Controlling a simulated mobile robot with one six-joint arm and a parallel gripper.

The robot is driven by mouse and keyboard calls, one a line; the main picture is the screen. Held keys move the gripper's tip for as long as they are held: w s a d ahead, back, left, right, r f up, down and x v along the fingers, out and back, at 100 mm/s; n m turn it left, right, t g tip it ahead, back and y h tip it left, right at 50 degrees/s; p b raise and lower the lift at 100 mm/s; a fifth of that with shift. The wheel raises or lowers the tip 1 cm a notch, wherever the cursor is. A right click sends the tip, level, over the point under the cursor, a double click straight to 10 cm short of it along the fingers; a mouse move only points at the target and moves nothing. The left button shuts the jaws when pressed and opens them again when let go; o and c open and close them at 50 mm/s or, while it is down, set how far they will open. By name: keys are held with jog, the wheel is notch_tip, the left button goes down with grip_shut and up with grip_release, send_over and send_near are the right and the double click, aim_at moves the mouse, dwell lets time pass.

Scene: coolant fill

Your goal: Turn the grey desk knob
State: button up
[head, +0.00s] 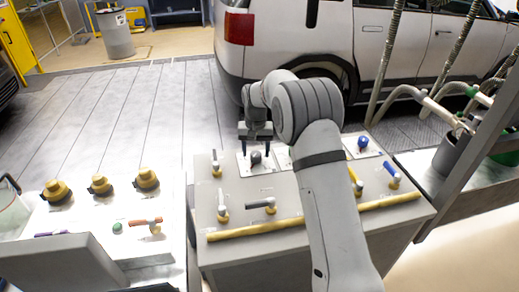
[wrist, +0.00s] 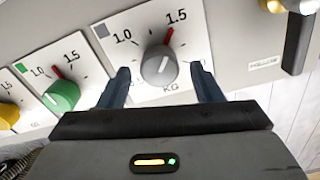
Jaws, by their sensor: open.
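The grey knob (wrist: 159,66) sits on a white dial plate (wrist: 120,22) marked 1.0, 1.5 and KG. A red tick stands just left of the 1.5, and a pale line on the knob's face points roughly up towards it. My gripper (wrist: 163,82) is open, with one finger on each side of the knob. I cannot tell whether the fingers touch it. In the head view, the knob (head: 256,157) shows dark on the sloped desk (head: 240,236), below my gripper (head: 256,150).
A green knob (wrist: 62,95) and a yellow knob (wrist: 9,114) sit beside it in the wrist view. A black handle (wrist: 297,42) is at the right. Several levers, a blue knob (head: 362,142) and a yellow rail (head: 255,232) are on the desk. A white car (head: 385,45) stands behind.

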aim_at(256, 153)
notch_tip(256, 153, up, 8)
jog(key=shift+f+b, duration=0.1)
jog(key=shift+b, duration=0.4)
jog(key=s+d+r+t, duration=0.1)
jog(key=s+d+r, duration=0.4)
jog(key=s, duration=0.4)
jog(key=s+d+r+t, duration=0.1)
jog(key=s+d+r, duration=0.4)
jog(key=s, duration=0.5)
jog(key=s+d+f, duration=0.2)
jog(key=s, duration=0.8)
jog(key=s+d+f+t, duration=0.1)
jog(key=s+d+f, duration=0.1)
jog(key=s, duration=0.8)
jog(key=shift+d+f, duration=0.25)
jog(key=shift+d, duration=0.4)
jog(key=shift+c, duration=0.2)
